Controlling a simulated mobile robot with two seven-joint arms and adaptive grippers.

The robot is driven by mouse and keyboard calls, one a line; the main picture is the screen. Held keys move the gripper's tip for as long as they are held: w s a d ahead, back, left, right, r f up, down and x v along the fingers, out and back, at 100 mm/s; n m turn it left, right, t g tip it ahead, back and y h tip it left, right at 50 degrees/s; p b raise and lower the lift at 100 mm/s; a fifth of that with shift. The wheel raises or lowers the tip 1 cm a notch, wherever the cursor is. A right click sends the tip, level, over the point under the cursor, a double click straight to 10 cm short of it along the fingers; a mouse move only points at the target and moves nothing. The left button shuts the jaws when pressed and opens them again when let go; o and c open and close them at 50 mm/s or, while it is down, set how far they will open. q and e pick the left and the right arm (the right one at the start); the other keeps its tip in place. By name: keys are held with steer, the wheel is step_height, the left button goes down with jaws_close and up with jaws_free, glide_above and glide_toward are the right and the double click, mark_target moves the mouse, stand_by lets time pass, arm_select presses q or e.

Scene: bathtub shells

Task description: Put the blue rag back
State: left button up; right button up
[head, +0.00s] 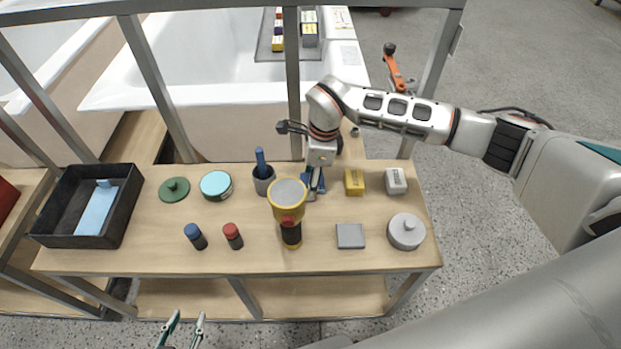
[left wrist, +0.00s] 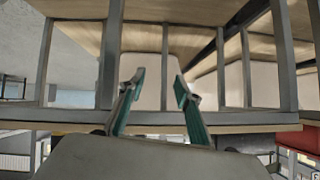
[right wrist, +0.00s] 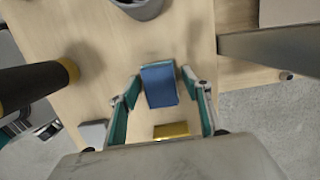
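The blue rag (right wrist: 159,86) shows in the right wrist view as a small folded block on the wooden table. In the head view the blue rag (head: 314,183) is partly hidden behind my right gripper and the flashlight. My right gripper (right wrist: 161,77) is open, pointing down, with its fingertips on either side of the rag; I cannot tell whether they touch it. My left gripper (head: 186,318) is open and empty in front of the table, low in the head view. A light blue flat piece (head: 96,209) lies in the black bin (head: 126,212) at the left.
A yellow-black flashlight (head: 290,215) stands in front of the rag. A grey cup (head: 264,186) with a blue handle stands to the left; a yellow block (head: 354,182) is to the right. Several jars, lids and boxes are spread about. Metal posts (head: 292,90) rise behind the table.

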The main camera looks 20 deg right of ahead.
steer(key=shift+r, duration=0.1)
steer(key=shift+r, duration=0.3)
arm_select(q)
steer(key=shift+s+d+r+p, duration=0.25)
steer(key=shift+s+p, duration=0.1)
steer(key=shift+p, duration=0.4)
arm_select(e)
step_height(320, 180, up, 11)
steer(key=d, duration=0.1)
steer(key=shift+s+d+r, duration=0.2)
steer(key=shift+d, duration=0.15)
arm_select(q)
steer(key=shift+w+r, duration=0.2)
steer(key=shift+r, duration=0.05)
